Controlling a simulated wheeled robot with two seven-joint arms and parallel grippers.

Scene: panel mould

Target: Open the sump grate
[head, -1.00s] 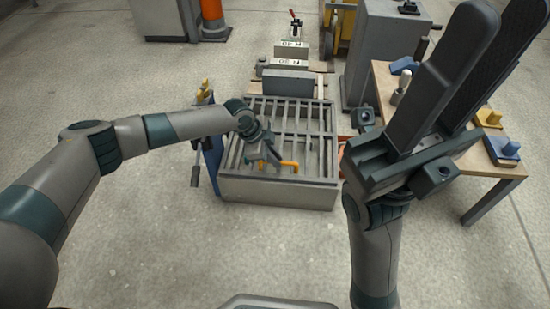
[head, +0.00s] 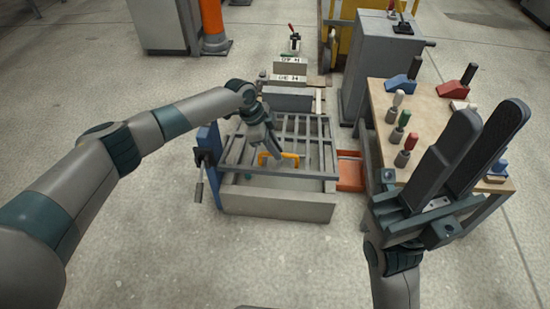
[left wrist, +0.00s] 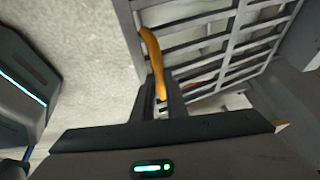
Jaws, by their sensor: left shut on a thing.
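The sump grate (head: 309,135) is a grey barred panel over a low grey box, the sump (head: 275,207). Its front edge is raised above the box's front wall, with a gap below it. An orange handle (head: 291,157) stands at the front of the grate. My left gripper (head: 272,153) is shut on this handle. The left wrist view shows the handle (left wrist: 152,52) running between the two fingers (left wrist: 161,95), with the bars (left wrist: 235,40) beyond. My right gripper (head: 490,113) is open and empty, pointing up at the right, apart from the sump.
A blue post (head: 209,150) with a lever stands at the sump's left. An orange-red tray (head: 350,172) lies at its right. A wooden table (head: 425,112) with several tools stands further right. Grey blocks (head: 290,80) sit behind the sump. The floor in front is clear.

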